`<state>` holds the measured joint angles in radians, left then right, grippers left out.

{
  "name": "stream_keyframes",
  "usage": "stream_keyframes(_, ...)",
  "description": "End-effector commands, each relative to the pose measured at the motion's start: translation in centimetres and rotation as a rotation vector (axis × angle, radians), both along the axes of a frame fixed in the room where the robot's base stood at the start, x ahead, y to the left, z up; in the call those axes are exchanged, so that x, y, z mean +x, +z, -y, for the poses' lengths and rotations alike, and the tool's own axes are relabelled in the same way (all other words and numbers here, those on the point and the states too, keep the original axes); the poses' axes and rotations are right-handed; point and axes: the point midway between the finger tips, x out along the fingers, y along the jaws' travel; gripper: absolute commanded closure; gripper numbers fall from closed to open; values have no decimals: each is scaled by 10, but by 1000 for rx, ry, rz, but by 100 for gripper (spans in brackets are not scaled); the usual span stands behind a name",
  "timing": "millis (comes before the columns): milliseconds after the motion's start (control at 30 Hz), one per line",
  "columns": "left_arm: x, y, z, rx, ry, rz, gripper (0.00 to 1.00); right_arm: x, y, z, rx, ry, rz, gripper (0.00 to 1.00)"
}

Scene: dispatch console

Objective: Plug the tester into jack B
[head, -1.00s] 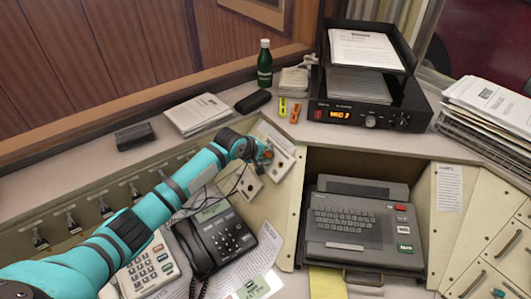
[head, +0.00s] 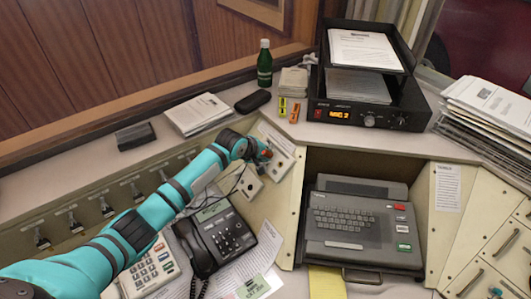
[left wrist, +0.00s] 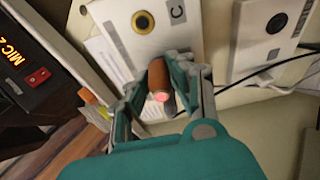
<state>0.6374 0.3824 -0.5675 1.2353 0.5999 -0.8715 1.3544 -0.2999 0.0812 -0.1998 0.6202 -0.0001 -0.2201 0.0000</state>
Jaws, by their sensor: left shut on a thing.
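My left gripper (head: 264,153) is at the sloped panel behind the phone. In the left wrist view it (left wrist: 165,78) is shut on the tester (left wrist: 159,80), a short orange-brown cylinder with a glowing pink-red end. Beyond the tester is a pale jack plate marked C (left wrist: 168,40) with a brass-ringed socket. No letter B can be read. In the head view, a pale jack plate (head: 250,186) shows beside the gripper. The tester looks apart from the sockets. My right gripper is not in view.
Thin black cables (left wrist: 265,75) run below the plates. A desk phone (head: 222,236), a keyboard terminal (head: 345,225) and a lit MIC 2 unit (head: 340,114) stand nearby. A green bottle (head: 264,64) and small highlighters (head: 289,109) are on the ledge behind.

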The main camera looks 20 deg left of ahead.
Motion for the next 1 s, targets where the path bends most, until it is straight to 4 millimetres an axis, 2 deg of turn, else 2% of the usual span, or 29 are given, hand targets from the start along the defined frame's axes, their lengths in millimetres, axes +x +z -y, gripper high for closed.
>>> stream_keyframes(267,0,-2,1,1,-1,-1,100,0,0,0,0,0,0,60)
stream_keyframes(300,0,-2,1,1,-1,-1,78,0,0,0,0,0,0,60)
stream_keyframes(500,0,-2,1,1,-1,-1,52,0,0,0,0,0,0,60)
stream_keyframes(700,0,-1,1,0,-1,-1,51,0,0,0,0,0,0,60)
stream_keyframes(867,0,-1,1,1,-1,-1,30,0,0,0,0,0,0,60)
stream_keyframes(1000,0,-1,1,1,-1,-1,29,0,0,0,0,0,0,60)
